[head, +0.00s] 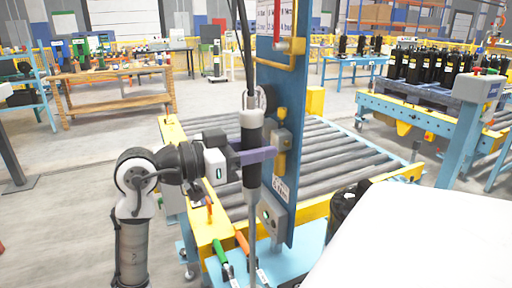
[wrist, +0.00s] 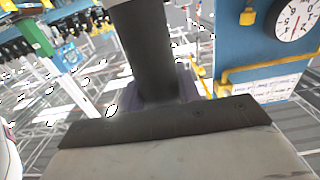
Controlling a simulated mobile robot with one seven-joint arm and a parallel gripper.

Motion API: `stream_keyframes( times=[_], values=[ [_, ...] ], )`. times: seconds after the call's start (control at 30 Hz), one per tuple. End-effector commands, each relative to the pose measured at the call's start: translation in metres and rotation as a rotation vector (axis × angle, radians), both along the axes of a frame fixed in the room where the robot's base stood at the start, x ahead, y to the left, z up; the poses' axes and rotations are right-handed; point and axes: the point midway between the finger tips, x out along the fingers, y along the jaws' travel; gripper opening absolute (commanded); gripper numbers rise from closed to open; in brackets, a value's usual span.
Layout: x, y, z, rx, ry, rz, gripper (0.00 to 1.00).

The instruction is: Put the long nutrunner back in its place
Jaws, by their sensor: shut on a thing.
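The long nutrunner (head: 251,174) hangs nearly upright in the head view, with a light upper section, a dark body and a long thin shaft below. My gripper (head: 252,156) is shut around its dark body; purple fingers show on both sides. In the wrist view the dark body of the nutrunner (wrist: 147,50) rises between the purple fingers of my gripper (wrist: 155,95). The tool stands in front of the blue post (head: 289,215), which carries yellow brackets (head: 282,145). Whether the tool touches the post or a bracket I cannot tell.
A roller conveyor (head: 335,150) with yellow rails lies behind the post. Tools with green and orange handles (head: 220,252) sit at its near edge. A white surface (head: 430,240) fills the lower right. Cables run up from the tool. A gauge (wrist: 297,18) is on the post.

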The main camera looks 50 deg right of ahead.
Motion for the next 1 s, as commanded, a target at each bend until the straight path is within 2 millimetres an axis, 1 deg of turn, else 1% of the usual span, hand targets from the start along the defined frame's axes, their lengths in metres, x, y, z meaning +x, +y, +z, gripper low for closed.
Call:
stream_keyframes(
  times=[1.0],
  values=[
    [0.000, 0.001, -0.015, -0.006, 0.000, 0.001, 0.00]
  ],
)
